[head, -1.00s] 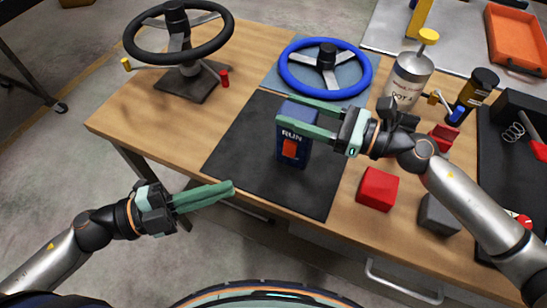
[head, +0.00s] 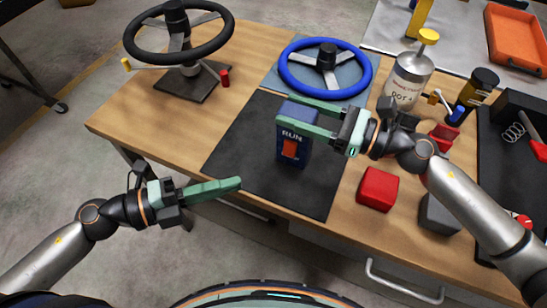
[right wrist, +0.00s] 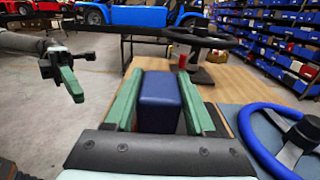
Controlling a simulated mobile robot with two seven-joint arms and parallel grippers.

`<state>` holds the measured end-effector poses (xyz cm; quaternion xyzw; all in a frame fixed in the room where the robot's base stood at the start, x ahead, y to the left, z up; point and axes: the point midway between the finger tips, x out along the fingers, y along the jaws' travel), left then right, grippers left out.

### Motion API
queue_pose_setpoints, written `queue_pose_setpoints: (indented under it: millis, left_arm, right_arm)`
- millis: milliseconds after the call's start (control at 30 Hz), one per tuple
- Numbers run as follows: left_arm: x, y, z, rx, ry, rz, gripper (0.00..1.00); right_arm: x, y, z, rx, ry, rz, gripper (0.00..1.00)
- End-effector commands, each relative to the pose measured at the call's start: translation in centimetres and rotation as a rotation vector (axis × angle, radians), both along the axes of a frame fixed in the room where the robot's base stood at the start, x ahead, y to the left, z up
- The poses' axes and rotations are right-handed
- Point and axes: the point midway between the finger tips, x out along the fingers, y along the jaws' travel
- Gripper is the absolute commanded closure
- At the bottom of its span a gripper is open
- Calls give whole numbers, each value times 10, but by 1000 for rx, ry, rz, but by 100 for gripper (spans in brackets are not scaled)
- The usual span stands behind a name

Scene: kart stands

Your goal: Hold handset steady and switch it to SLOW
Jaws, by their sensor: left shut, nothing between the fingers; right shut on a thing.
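The handset (head: 293,155) is a dark blue upright box on the black mat, with a red switch (head: 290,148) on its front and the word RUN above it. My right gripper (head: 292,119) is shut on the handset's upper part, one finger on the near side and one on the far side. In the right wrist view the blue handset (right wrist: 159,103) sits between the green fingers. My left gripper (head: 239,184) is shut and empty, left of the handset and in front of the table edge. Any SLOW marking cannot be seen.
The black mat (head: 240,150) is clear left of the handset. A blue steering wheel (head: 294,84) lies behind it, and a black wheel on a stand (head: 186,84) is at back left. A red block (head: 377,189), a grey block and a bottle (head: 407,80) stand to the right.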

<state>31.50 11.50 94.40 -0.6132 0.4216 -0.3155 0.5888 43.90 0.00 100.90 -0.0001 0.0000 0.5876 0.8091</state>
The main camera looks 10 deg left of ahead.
Motion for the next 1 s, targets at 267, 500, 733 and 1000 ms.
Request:
queue_pose_setpoints:
  millis: [267, 500, 733, 1000]
  left_arm:
    - [19, -36, -3, -4, -2, 0, 100]
    - [35, -69, -7, -4, -5, 0, 100]
    - [63, -76, -13, -1, 0, 1, 100]
    - [71, -78, -14, -1, 2, 0, 100]
  right_arm:
    - [0, 0, -1, -1, 0, 0, 100]
    - [0, 0, -1, -1, 0, 0, 100]
    - [0, 0, -1, -1, 0, 0, 100]
    - [0, 0, -1, -1, 0, 0, 100]
